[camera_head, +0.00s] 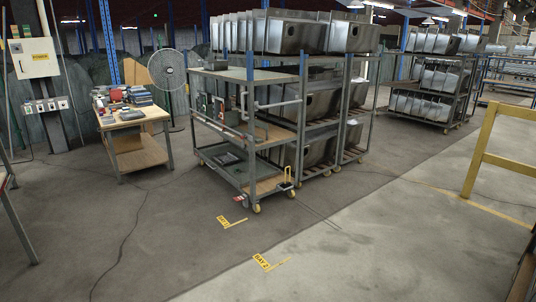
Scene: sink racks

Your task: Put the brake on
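A grey wheeled cart (194,108) with shelves stands in the middle of the room in front of a rack of sinks. Its yellow caster wheels rest on the floor, one at the near corner (257,208) and one to the right of it (291,194). A small red and white part (240,200) sits low beside the near caster. A yellow frame-like part (286,179) stands at the cart's lower right corner. Which part is the brake, and its position, are too small to tell. Neither of my grippers is in view.
Yellow floor labels (262,262) and (223,221) lie in front of the cart. A wooden workbench (150,113) with a fan (167,69) behind stands to the left. A yellow railing (480,150) is at the right.

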